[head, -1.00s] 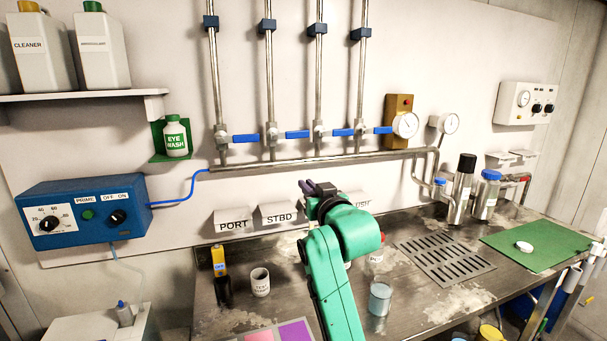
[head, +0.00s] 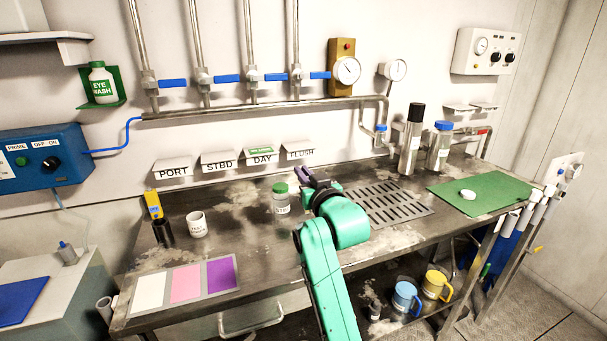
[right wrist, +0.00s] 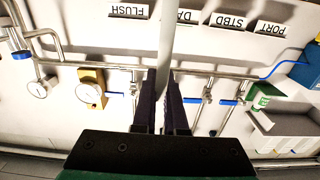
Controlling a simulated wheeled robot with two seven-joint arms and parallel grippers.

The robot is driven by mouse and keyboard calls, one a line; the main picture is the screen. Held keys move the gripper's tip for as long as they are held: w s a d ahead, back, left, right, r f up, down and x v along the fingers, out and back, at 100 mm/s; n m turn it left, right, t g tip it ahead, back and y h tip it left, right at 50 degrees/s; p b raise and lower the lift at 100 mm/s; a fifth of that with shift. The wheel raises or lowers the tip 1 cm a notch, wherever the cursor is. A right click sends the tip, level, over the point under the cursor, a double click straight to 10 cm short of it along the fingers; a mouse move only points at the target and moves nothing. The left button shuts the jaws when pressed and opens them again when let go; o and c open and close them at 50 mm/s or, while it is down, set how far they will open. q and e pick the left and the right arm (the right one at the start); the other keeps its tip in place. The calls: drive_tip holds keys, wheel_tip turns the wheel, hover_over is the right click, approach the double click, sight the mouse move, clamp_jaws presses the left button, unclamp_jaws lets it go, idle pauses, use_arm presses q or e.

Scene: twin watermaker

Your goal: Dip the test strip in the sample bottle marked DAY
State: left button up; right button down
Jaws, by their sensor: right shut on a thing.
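My right gripper (head: 304,176) is raised over the bench in the middle of the head view. In the right wrist view, its dark fingers (right wrist: 161,100) are shut on a long pale strip (right wrist: 166,35) that runs up past the wall signs. A clear bottle with a green cap (head: 280,198) stands on the bench just left of my right gripper; its label is too small to read. The DAY sign (head: 262,158) is on the wall behind, with a green tag on it. I cannot tell which bottle is marked DAY. My left gripper is not in view.
A white test-strip cup (head: 197,225) and a black holder (head: 163,233) stand at the left. A colour card (head: 185,284) lies in front of them. A drain grate (head: 388,203) and a green mat (head: 480,193) lie at the right. My arm hides part of the bench.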

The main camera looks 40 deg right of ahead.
use_arm(q)
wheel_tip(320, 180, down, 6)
drive_tip(key=b, duration=0.5)
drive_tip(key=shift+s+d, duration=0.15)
use_arm(e)
wheel_tip(320, 180, down, 9)
drive_tip(key=shift+r, duration=0.2)
drive_tip(key=shift+w+a+r, duration=0.1)
drive_tip(key=shift+r, duration=0.05)
idle(1.6)
use_arm(q)
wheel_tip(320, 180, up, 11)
drive_tip(key=p, duration=1.1)
use_arm(e)
wheel_tip(320, 180, up, 11)
drive_tip(key=shift+f, duration=0.2)
